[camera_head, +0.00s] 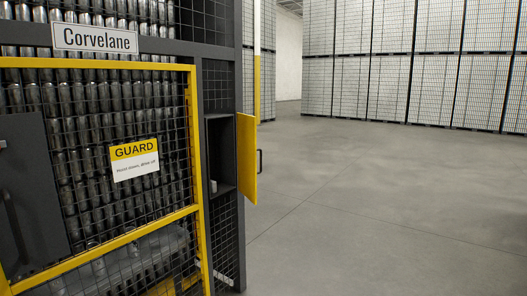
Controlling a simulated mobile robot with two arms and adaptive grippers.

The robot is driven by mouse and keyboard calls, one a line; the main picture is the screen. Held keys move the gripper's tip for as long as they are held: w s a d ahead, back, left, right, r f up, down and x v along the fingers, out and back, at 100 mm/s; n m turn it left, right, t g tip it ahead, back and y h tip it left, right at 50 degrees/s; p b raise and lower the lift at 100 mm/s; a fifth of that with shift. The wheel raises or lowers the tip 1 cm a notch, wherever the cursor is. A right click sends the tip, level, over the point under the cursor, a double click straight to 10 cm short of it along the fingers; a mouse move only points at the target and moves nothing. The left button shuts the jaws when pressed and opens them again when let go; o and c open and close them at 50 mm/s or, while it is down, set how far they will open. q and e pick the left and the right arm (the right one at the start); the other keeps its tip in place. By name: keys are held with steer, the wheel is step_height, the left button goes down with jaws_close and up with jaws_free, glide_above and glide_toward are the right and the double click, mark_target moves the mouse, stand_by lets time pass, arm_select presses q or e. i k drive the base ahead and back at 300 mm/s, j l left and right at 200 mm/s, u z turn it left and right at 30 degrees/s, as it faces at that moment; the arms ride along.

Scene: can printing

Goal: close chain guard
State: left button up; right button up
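A yellow-framed mesh guard (195,130) covers the left of the view, with a white and yellow sign (135,159) that reads GUARD. Rows of metal cans show behind its mesh. I cannot tell whether this frame is fully shut. To its right, a yellow panel (247,160) with a dark handle (259,161) stands swung out from a dark cabinet post. Beside it an open recess (220,152) shows in the cabinet. I cannot tell which of the two is the chain guard. Neither gripper is in view.
A sign reading Corvelane (95,38) is fixed above the mesh. A dark grey panel (33,190) stands at the left edge. Tall stacks of cans (420,90) line the back. The grey floor (370,215) on the right is clear.

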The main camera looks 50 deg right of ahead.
mark_target(246, 124)
steer(key=l, duration=0.55)
steer(key=l+z, duration=0.1)
steer(key=l, duration=0.5)
steer(key=i+l, duration=0.1)
steer(key=l, duration=0.45)
steer(key=l+z, duration=0.1)
steer(key=l, duration=0.45)
steer(key=i+l, duration=0.1)
steer(key=l, duration=0.45)
steer(key=i+l+z, duration=0.1)
steer(key=l, duration=0.45)
steer(key=i+l, duration=0.1)
steer(key=l, duration=0.45)
steer(key=l+z, duration=0.15)
steer(key=l, duration=0.4)
steer(key=i, duration=0.05)
